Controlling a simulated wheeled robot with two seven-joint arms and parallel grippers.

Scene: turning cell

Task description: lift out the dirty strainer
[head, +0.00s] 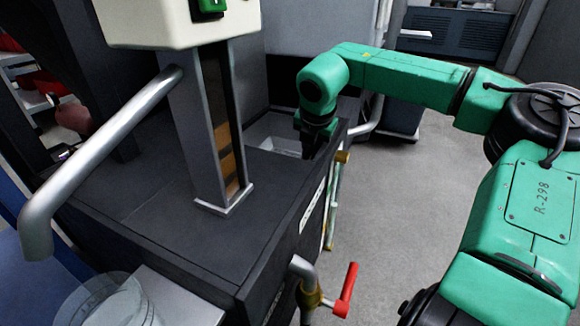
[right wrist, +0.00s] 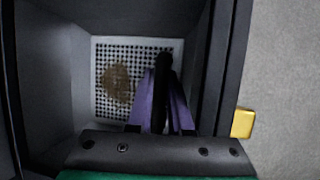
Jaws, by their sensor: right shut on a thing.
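The dirty strainer (right wrist: 118,82) is a pale plate full of small holes with a brown stain on it, inside a dark rectangular well in the right wrist view. My right gripper (right wrist: 163,80), with purple fingers, is shut on a black upright handle (right wrist: 162,62) at the strainer's right side. In the head view my right gripper (head: 316,143) points down into the well opening (head: 282,147) at the right end of the dark machine tank. There the fingertips and most of the strainer are hidden. My left gripper is not in view.
A grey post (head: 195,130) stands on the tank lid (head: 140,225) left of the opening. A yellow fitting (right wrist: 243,123) lies close to the well's right edge. A red-handled valve (head: 346,291) sticks out at the front. The floor to the right (head: 400,200) is clear.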

